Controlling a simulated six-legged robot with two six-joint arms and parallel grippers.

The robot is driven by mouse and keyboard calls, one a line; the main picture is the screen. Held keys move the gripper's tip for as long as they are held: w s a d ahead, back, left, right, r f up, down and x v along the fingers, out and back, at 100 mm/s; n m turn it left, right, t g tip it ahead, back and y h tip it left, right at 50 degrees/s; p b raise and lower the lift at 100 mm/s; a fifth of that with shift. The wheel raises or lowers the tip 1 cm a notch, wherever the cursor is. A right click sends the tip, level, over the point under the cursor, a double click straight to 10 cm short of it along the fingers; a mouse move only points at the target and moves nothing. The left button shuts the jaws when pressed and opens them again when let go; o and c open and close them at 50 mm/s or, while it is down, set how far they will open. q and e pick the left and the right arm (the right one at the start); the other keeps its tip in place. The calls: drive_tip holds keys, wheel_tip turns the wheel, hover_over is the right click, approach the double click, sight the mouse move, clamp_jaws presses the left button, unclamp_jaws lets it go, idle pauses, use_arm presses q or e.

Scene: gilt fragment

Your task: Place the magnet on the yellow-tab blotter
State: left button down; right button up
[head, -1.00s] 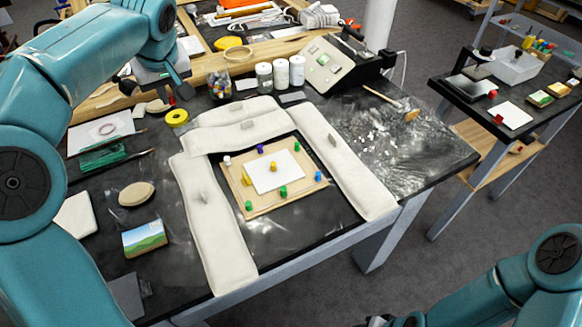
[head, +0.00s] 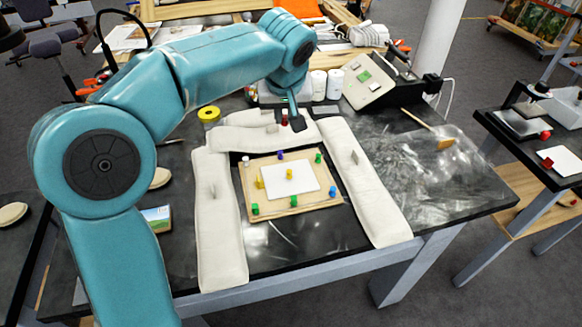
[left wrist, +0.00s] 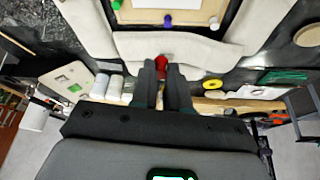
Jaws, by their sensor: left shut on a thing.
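A red magnet (left wrist: 161,65) sits between the tips of my left gripper (left wrist: 163,82) in the left wrist view. In the head view my left gripper (head: 291,118) is shut on it, above the back white cushion and behind the board. The white blotter (head: 305,181) lies on a tan board, with a yellow tab (head: 260,184) at its left edge and a yellow piece (head: 289,174) standing near its middle. The gripper is apart from the blotter. My right gripper is not in view.
Several coloured pegs stand around the tan board's (head: 318,202) rim. White cushions (head: 222,235) flank it left, right and behind. Bottles (head: 334,84) and a sloped device (head: 370,83) stand at the back. A side table at right holds a red-tab blotter (head: 562,160).

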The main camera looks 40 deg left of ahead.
use_arm(q)
wheel_tip(320, 180, down, 8)
drive_tip(key=shift+s+f+b, duration=0.1)
drive_tip(key=shift+f+b, duration=0.15)
drive_tip(key=shift+b, duration=0.25)
wheel_tip(320, 180, down, 5)
drive_tip(key=shift+f+b, duration=0.1)
drive_tip(key=shift+b, duration=0.2)
drive_tip(key=shift+d, duration=0.1)
drive_tip(key=c, duration=1.1)
unclamp_jaws()
